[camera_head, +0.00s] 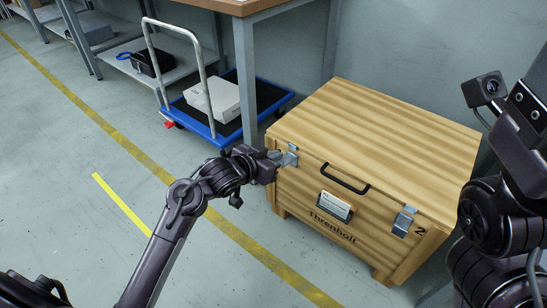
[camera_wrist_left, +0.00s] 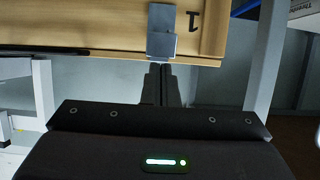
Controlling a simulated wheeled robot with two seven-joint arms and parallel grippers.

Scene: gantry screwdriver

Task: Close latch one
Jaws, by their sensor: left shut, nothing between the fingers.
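Latch one (camera_head: 291,158) is a grey metal latch at the left end of the front of the wooden crate (camera_head: 345,205). In the left wrist view latch one (camera_wrist_left: 161,32) shows beside a black numeral 1, near the crate's edge. My left gripper (camera_head: 277,157) is shut and empty, with its fingertips close to latch one. In the left wrist view the gripper's fingers (camera_wrist_left: 161,72) point at the latch; I cannot tell whether they touch it. The gripper partly covers the latch in the head view. My right arm shows at the right, but its fingers are not visible.
Latch two (camera_head: 404,221) is at the right of the crate front, beside a numeral 2. A black handle (camera_head: 345,179) and a label (camera_head: 335,205) lie between the latches. A blue trolley (camera_head: 218,131) with a white box and a table leg (camera_head: 246,85) stand behind. Floor at left is clear.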

